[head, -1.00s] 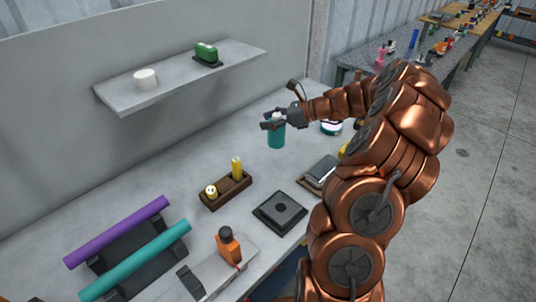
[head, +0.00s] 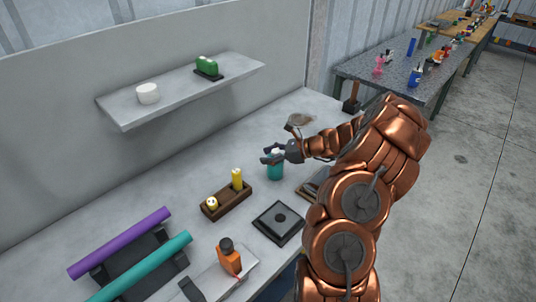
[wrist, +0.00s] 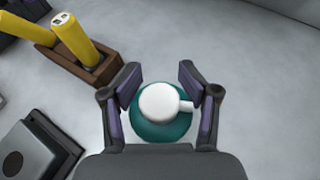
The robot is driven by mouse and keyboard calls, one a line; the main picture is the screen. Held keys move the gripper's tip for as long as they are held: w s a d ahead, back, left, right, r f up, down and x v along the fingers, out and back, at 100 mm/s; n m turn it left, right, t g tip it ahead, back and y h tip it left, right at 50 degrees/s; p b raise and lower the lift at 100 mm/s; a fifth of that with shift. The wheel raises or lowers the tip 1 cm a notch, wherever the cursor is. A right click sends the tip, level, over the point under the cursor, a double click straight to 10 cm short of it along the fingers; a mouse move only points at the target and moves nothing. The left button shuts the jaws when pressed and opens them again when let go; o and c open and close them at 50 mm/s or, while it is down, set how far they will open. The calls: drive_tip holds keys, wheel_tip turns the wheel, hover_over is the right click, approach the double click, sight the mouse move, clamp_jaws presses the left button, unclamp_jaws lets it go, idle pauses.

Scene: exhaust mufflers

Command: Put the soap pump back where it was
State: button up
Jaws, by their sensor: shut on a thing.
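The soap pump is a teal bottle with a white head (head: 275,167), seen low in my gripper in the head view. My gripper (head: 268,157) is shut around its upper part. In the wrist view the white pump top (wrist: 160,102) with its short spout pointing right sits between the two fingers (wrist: 160,88), above the round teal body (wrist: 160,132). The bottle looks upright. Whether its base touches the table cannot be told.
A wooden holder (head: 228,203) with yellow items stands left of the pump. A wall shelf (head: 190,90) is behind.

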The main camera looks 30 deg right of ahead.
drive_tip(key=o, duration=1.6)
drive_tip(key=shift+f, duration=0.1)
drive_tip(key=b+v, duration=0.4)
drive_tip(key=v, duration=0.8)
drive_tip(key=s+a+r+n+g, duration=0.25)
drive_tip(key=a+n, duration=0.25)
drive_tip(key=a, duration=0.4)
drive_tip(key=s+a+r+n+g, duration=0.2)
drive_tip(key=s+a+n+g, duration=0.15)
drive_tip(key=a, duration=0.65)
drive_tip(key=s+a+r+n+g, duration=0.25)
drive_tip(key=a+n, duration=0.25)
drive_tip(key=a, duration=0.4)
drive_tip(key=s+a+f+n+g+h, duration=0.1)
drive_tip(key=s+a+n+h, duration=0.15)
drive_tip(key=s+n, duration=0.2)
drive_tip(key=s+a+n+g+h, duration=0.2)
drive_tip(key=s+a+n, duration=0.1)
drive_tip(key=s, duration=0.3)
drive_tip(key=s+d+f+n+h, duration=0.2)
drive_tip(key=s+n+h, duration=0.3)
drive_tip(key=s, duration=0.7)
drive_tip(key=shift+d+n, duration=0.5)
